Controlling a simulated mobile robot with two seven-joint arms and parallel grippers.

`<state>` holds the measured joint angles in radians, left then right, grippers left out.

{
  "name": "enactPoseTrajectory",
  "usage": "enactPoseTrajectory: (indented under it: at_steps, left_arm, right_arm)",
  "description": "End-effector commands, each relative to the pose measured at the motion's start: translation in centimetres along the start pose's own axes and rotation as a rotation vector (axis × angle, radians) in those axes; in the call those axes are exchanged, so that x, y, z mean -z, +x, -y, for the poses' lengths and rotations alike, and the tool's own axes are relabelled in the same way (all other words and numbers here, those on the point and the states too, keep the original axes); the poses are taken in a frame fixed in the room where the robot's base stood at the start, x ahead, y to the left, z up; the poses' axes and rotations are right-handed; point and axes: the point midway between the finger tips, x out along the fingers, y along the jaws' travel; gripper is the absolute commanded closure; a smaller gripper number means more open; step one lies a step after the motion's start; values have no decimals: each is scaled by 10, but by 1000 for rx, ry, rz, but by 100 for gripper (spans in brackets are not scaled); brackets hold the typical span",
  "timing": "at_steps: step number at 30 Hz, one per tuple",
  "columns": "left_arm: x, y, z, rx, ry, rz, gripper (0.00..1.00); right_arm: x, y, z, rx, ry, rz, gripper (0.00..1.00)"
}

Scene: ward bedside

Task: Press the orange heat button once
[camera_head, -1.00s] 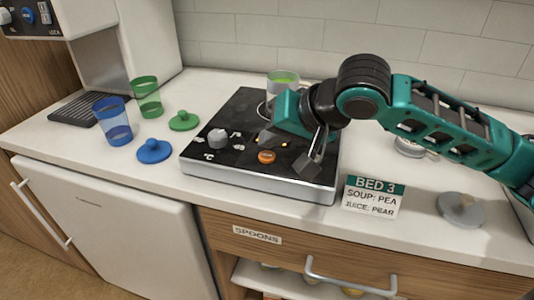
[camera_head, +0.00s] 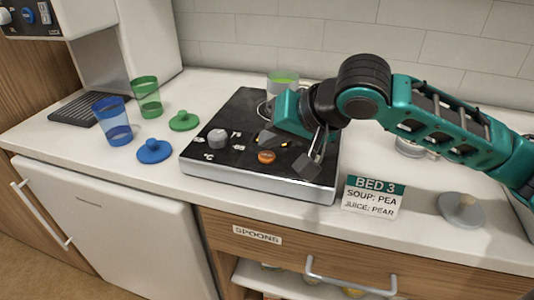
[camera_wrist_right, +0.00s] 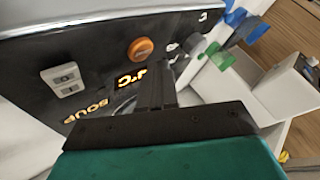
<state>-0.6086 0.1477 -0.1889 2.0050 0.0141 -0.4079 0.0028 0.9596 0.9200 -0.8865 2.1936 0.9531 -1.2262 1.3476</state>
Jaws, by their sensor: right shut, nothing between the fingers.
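The orange heat button (camera_head: 266,157) is a small round knob-like button on the front part of the black hotplate panel (camera_head: 236,120). In the right wrist view the orange button (camera_wrist_right: 140,48) lies just beyond and left of the fingertips. My right gripper (camera_head: 267,138) is shut and empty, held over the panel behind the button. A gap shows between fingertips and button; I cannot tell their height exactly. The wrist view shows the shut fingers (camera_wrist_right: 156,72) partly covering the lit display (camera_wrist_right: 130,79). My left gripper is not in view.
A grey knob (camera_head: 217,138) is left of the button; a grey block switch (camera_head: 308,166) is right. A glass with green content (camera_head: 283,82) stands behind. Blue cup (camera_head: 113,122), green cup (camera_head: 146,98) and lids are left. The BED 3 card (camera_head: 372,197) is right.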

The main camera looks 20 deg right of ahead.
Motion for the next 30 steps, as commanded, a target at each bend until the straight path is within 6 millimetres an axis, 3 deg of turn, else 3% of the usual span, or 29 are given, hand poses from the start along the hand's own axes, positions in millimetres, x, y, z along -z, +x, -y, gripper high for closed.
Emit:
enactPoseTrajectory:
  at_steps: [30]
  left_arm:
    - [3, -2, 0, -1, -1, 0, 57]
  right_arm:
    - [-5, 7, -5, 0, 0, 0, 100]
